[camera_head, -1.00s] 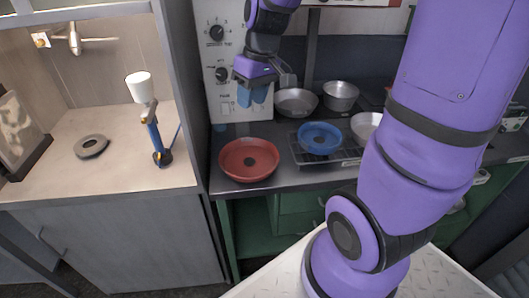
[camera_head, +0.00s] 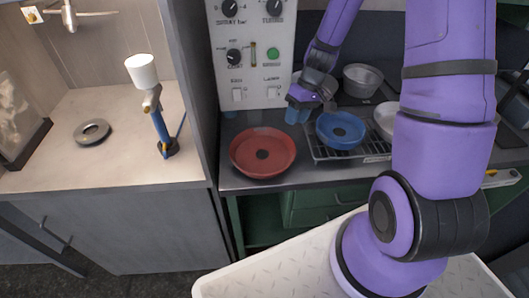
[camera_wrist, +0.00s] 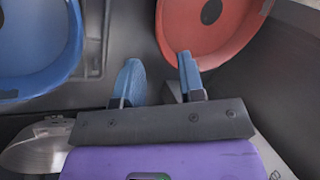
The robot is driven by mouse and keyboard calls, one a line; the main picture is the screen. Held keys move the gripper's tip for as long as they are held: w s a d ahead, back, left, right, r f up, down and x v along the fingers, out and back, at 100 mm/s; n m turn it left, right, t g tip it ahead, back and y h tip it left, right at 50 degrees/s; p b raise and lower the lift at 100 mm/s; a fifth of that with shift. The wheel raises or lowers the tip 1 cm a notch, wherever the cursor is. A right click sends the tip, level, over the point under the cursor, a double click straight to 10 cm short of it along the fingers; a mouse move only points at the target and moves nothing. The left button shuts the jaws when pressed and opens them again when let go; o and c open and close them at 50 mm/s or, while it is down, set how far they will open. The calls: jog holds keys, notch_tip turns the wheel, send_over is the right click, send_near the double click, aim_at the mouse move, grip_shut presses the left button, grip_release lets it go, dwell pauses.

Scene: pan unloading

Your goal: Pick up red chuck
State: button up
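The red chuck (camera_head: 263,152), a round red dish with a dark centre hole, lies on the dark counter left of the wire rack. It also shows in the wrist view (camera_wrist: 188,38), at the top right and partly cut off. My gripper (camera_head: 297,112) is just behind and to the right of the red chuck, above the counter. In the wrist view its two blue fingers (camera_wrist: 158,75) are apart with nothing between them. The fingertips point toward the red chuck's near side there; whether they touch it I cannot tell.
A blue dish (camera_head: 340,130) sits on the wire rack (camera_head: 322,153) right of the red chuck. A metal pot (camera_head: 362,80) stands behind. A control panel (camera_head: 250,60) rises behind the counter.

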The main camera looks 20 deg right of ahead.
aim_at(288, 136)
jog(key=shift+w+x, duration=0.2)
jog(key=shift+x, duration=3.6)
grip_shut()
